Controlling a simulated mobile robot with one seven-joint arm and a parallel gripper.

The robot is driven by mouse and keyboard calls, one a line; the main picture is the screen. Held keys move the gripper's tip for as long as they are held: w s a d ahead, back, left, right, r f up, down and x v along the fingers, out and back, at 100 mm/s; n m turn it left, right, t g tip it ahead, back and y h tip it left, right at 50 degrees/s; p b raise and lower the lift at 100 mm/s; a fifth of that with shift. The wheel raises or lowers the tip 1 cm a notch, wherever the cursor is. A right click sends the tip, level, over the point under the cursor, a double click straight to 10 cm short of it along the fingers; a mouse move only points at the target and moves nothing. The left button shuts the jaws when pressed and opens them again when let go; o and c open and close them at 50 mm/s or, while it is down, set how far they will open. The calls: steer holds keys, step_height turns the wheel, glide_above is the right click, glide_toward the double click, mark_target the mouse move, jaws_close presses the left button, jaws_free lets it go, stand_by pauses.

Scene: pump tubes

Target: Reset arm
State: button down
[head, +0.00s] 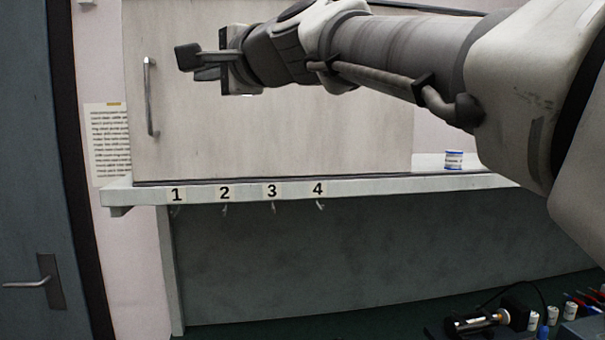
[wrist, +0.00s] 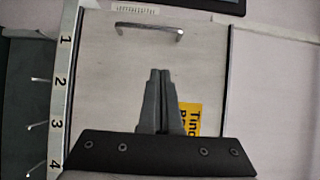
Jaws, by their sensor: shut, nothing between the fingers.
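My gripper (head: 190,62) is raised in front of the wooden cabinet door (head: 270,120), at its upper left in the head view. My arm reaches in from the right side of that view. In the wrist view my gripper (wrist: 160,76) has its two fingers together, with nothing held between them. The cabinet door also fills the middle of the wrist view (wrist: 110,80), with its metal handle (wrist: 148,30) beyond the fingertips. The fingers appear apart from the door and handle.
A pale shelf edge (head: 375,188) runs below the cabinet, with hooks under labels 1 to 4. A blue-and-white can (head: 453,160) stands on the shelf at right. A yellow label (wrist: 188,118) is partly hidden. A dark pump-like device (head: 480,322) lies low right. A grey door (head: 30,170) is at left.

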steer(key=s+d+f+n+g+h, duration=0.2)
steer(key=s+d+f+n+h, duration=0.1)
steer(key=s+d+f, duration=0.4)
steer(key=s+d+f+n+g+h, duration=0.2)
steer(key=s+d+f+h, duration=0.3)
steer(key=d+f, duration=0.8)
steer(key=s+d+f+n+g+h, duration=0.3)
steer(key=s+d+f, duration=0.6)
steer(key=f, duration=1.3)
steer(key=shift+s+d+n+h, duration=0.25)
steer(key=shift+d+n+h, duration=0.2)
steer(key=shift+h, duration=0.35)
steer(key=shift+d+r, duration=0.1)
